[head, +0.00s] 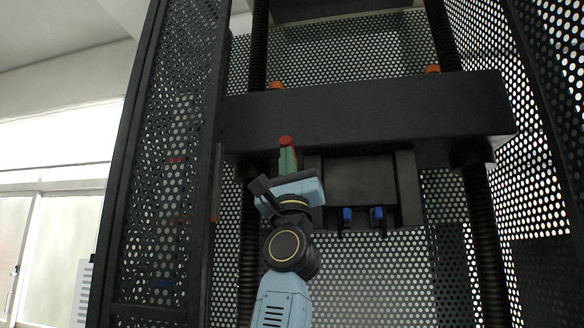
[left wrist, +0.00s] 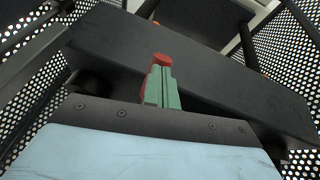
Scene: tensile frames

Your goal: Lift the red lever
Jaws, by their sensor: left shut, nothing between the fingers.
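The red lever (head: 286,140) shows its rounded red end in front of the lower edge of the machine's dark crossbeam. It also shows in the left wrist view (left wrist: 162,59), with a strip of red to the left of the fingers. My left gripper (head: 288,154) points up at it with its green fingers shut together and nothing between them. In the left wrist view the fingertips (left wrist: 160,72) are just below the lever's end and overlap its shaft. I cannot tell whether they touch it. Most of the lever is hidden behind the fingers. My right gripper is out of view.
The thick dark crossbeam (head: 365,112) spans the frame between threaded columns. A dark block (head: 360,185) hangs below it, with two blue-tipped parts (head: 347,214) at its lower edge. Perforated panels (head: 165,170) enclose the sides. Open space lies below the block.

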